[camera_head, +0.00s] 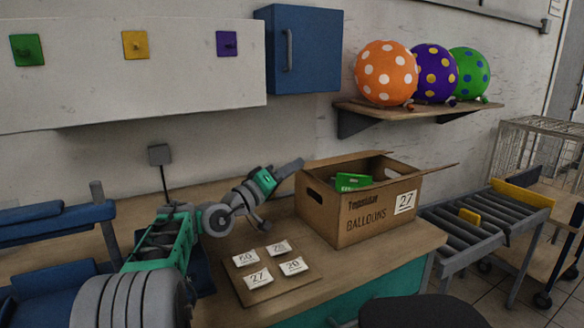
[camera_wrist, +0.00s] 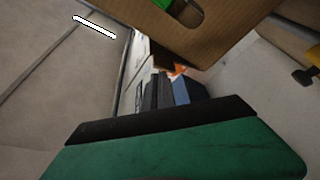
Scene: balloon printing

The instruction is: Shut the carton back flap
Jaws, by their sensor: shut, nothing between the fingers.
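The brown carton (camera_head: 350,212) stands upright on the table, with "BALLOONS" and a "27" label on its front. Its top is at least partly open. The back flap (camera_head: 343,158) shows as a brown strip along the far top edge and looks raised. The right flap (camera_head: 437,170) sticks outward. A green item (camera_head: 352,182) shows inside. My gripper (camera_head: 296,165) is shut and empty at the carton's back left top corner, close to the back flap; I cannot tell whether they touch. In the wrist view the carton's side with its hand hole (camera_wrist: 186,12) fills the upper part.
A board with number cards (camera_head: 245,292) lies left of the carton. A blue wall cabinet (camera_head: 305,50) and a shelf (camera_head: 400,112) with dotted balloons hang behind. A roller conveyor (camera_head: 480,222) stands at the right. A dark rounded seat (camera_head: 420,312) is in front.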

